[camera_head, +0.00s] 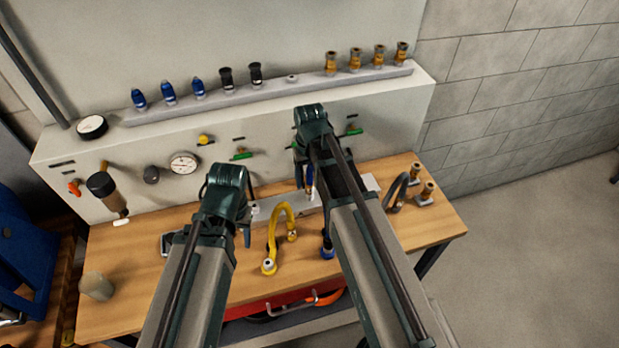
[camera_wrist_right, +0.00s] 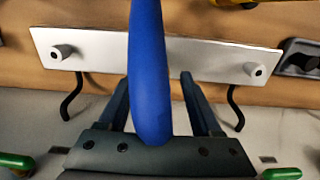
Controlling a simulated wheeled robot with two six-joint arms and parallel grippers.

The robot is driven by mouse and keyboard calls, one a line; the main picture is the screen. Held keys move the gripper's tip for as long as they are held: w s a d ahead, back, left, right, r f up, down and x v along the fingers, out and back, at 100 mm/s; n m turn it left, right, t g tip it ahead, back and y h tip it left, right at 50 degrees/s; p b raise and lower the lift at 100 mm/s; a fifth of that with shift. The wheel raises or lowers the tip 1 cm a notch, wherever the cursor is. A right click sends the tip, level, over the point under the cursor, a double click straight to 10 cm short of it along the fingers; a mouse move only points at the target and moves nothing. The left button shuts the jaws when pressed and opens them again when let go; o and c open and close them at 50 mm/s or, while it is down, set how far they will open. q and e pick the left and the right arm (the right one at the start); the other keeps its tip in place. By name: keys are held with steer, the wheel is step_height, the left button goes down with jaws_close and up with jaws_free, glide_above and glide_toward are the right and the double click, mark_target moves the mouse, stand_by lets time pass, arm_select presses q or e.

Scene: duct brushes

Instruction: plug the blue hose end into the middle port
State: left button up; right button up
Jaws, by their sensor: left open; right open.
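The blue hose (camera_wrist_right: 149,70) runs down the middle of the right wrist view, between the spread fingers of my right gripper (camera_wrist_right: 158,100). A silver plate (camera_wrist_right: 205,58) lies behind it, with a port (camera_wrist_right: 62,52) near its left end and another port (camera_wrist_right: 255,70) near its right end. The hose covers the plate's middle, so the middle port is hidden. In the head view, a blue end of the hose (camera_head: 328,252) shows low beside my right forearm. My right gripper (camera_head: 309,185) is mostly hidden there. My left gripper (camera_head: 247,228) is open and empty near the yellow hose.
A yellow hose (camera_head: 272,240) and a dark hose (camera_head: 398,190) lie on the wooden bench (camera_head: 130,260). A rail (camera_head: 290,88) behind holds blue, black and brass fittings. Gauges and green-handled valves line the panel. The front left bench holds a beige cup (camera_head: 96,285).

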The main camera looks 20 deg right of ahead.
step_height(320, 180, up, 11)
steer(key=p, duration=0.9)
steer(key=shift+f+p, duration=0.15)
steer(key=shift+p, duration=0.15)
arm_select(q)
step_height(320, 180, up, 11)
steer(key=shift+f, duration=0.2)
arm_select(e)
steer(key=shift+f, duration=0.1)
